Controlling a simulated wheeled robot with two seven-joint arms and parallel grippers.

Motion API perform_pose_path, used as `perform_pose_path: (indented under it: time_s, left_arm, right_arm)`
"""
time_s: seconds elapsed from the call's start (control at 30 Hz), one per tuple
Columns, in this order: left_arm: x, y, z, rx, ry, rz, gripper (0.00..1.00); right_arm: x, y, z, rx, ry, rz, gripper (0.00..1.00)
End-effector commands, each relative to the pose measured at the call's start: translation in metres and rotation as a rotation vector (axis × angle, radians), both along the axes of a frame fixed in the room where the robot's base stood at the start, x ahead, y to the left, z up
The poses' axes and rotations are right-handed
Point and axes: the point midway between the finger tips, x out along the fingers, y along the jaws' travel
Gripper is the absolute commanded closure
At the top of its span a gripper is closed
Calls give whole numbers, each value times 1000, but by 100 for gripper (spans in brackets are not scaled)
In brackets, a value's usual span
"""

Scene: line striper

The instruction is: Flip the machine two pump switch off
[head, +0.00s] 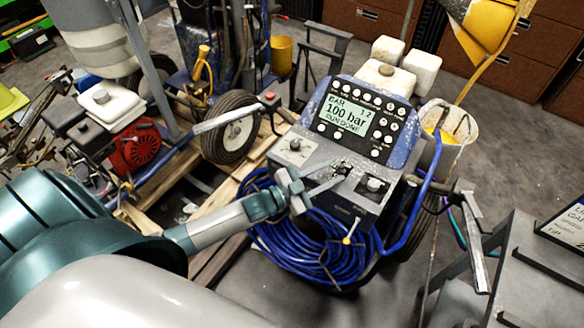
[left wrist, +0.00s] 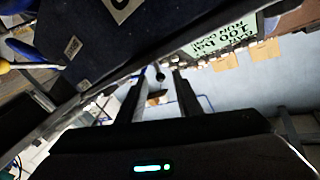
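The machine with the lit "100 bar" display (head: 348,115) stands in the middle of the head view. Its grey lower panel (head: 318,160) carries a small dark toggle switch (head: 343,169) between two knobs. I cannot read its label, nor tell which way the toggle is set. My left gripper (head: 338,173) reaches in from the left with its fingers apart, their tips at the toggle. In the left wrist view the fingers (left wrist: 158,88) are apart, with a small dark switch part (left wrist: 159,75) between them. I cannot tell if they touch it. My right gripper is not in view.
A left knob (head: 295,145) and a right knob (head: 374,184) flank the toggle. A coiled blue hose (head: 300,245) hangs below the panel. A red-engined machine (head: 135,148) stands at the left. A grey metal unit (head: 535,270) stands at the lower right.

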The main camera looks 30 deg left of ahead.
Motion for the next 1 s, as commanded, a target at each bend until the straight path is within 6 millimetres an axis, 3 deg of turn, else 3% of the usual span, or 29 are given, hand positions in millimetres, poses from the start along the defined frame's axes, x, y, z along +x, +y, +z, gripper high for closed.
perform_pose_path:
  time_s: [0.4,0.6,1.0]
  left_arm:
    - [-76,40,2,0,5,1,68]
    - [-103,55,2,1,3,0,68]
    - [-117,62,2,0,0,0,68]
  right_arm:
    - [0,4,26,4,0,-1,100]
    - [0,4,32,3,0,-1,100]
    - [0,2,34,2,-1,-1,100]
